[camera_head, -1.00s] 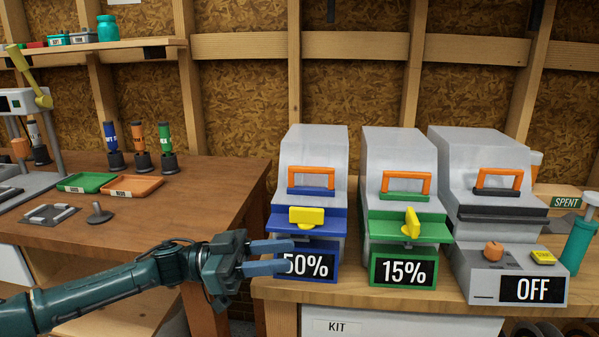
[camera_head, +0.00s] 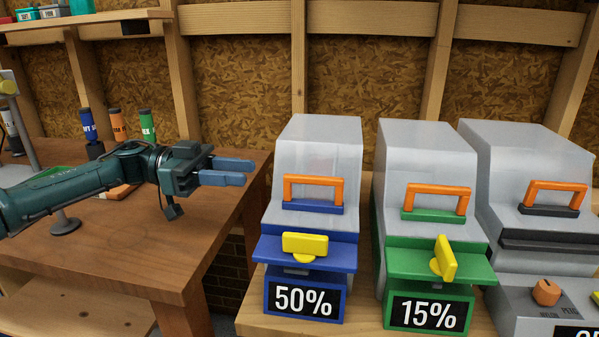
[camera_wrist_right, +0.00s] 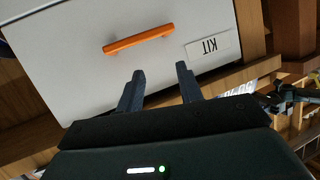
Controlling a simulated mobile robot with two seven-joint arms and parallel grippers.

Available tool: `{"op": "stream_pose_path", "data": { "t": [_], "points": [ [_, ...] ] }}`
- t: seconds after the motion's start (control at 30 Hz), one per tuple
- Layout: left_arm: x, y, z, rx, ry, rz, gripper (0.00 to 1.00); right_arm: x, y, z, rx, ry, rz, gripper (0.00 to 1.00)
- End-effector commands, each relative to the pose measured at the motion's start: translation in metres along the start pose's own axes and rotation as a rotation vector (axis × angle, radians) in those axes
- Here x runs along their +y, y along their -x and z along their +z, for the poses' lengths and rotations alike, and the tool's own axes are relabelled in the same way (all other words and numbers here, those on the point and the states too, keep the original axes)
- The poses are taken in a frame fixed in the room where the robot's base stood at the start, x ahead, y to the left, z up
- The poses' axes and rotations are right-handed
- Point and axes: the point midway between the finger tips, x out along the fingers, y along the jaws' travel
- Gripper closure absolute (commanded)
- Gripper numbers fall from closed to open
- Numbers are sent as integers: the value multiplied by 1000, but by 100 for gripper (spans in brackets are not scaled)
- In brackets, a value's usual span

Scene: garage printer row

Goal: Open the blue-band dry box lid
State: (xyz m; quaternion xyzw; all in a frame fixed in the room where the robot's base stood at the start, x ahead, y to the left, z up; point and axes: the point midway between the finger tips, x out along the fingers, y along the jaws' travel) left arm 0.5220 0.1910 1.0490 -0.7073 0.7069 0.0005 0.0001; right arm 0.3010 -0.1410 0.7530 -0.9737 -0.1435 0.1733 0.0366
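The blue-band dry box (camera_head: 318,160) stands on the right bench in the head view, with a grey lid, an orange handle (camera_head: 313,181) on a blue base, and a 50% display. Its yellow latch (camera_head: 305,244) lies crosswise on the blue band. The lid looks closed. My left gripper (camera_head: 236,172) is left of the box, at about handle height, apart from it. Its blue fingers show a gap, with nothing between them. My right gripper (camera_wrist_right: 160,88) shows in the right wrist view, fingers apart and empty, in front of a white drawer labelled KIT (camera_wrist_right: 209,46).
The green-band dry box (camera_head: 425,170) stands close on the right, its yellow latch (camera_head: 444,258) tilted nearly upright. A grey unit (camera_head: 530,180) stands beyond it. Bottles (camera_head: 147,127) stand on the left wooden bench (camera_head: 130,250). A gap separates the benches.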

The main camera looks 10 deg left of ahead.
Motion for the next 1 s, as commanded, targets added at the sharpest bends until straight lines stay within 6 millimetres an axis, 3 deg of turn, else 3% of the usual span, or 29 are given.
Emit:
{"op": "stream_pose_path", "data": {
  "t": [0.3,0.5,0.93,1.0],
  "points": [
    [1,-69,0,1,-1,5,66,1,1,0,7,2,2,64],
    [0,-96,0,1,0,1,66,1,1,-1,11,3,2,64],
    [0,-107,0,1,0,-1,66,1,1,-2,14,4,3,64],
    [0,-107,0,1,0,-1,71,1,1,-2,14,4,3,64]
  ]
}}
